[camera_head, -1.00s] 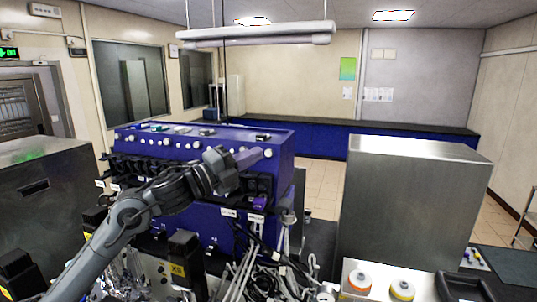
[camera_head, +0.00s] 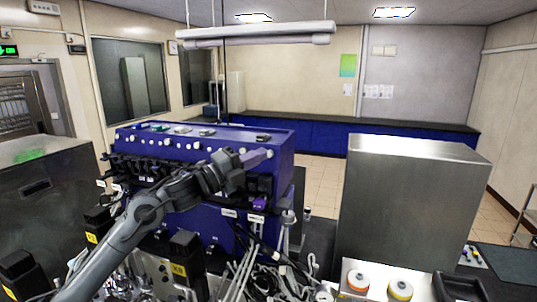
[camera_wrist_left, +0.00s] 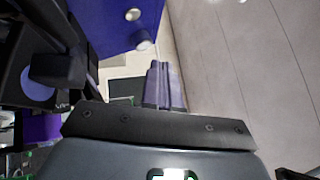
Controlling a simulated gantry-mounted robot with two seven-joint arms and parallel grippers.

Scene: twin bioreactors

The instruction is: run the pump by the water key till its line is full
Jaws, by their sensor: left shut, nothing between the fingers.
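The blue bioreactor unit (camera_head: 215,150) stands at centre left, with a row of white round knobs (camera_head: 195,145) along its upper front. Black pump heads (camera_head: 262,185) sit below them, with a purple part (camera_head: 260,203) under the right end one. My left gripper (camera_head: 268,154) is shut and empty in front of the right end of the knob row. In the left wrist view its closed purple fingers (camera_wrist_left: 158,68) point close to a white knob (camera_wrist_left: 142,42) on the blue face; I cannot tell whether they touch. The water key's label and the line's fill are too small to read. My right gripper is out of view.
A steel cabinet (camera_head: 410,205) stands to the right. Orange (camera_head: 358,280) and yellow-banded (camera_head: 400,289) round items lie in front of it. Tangled white and black tubing (camera_head: 260,265) hangs below the unit. A steel box (camera_head: 40,190) stands at far left.

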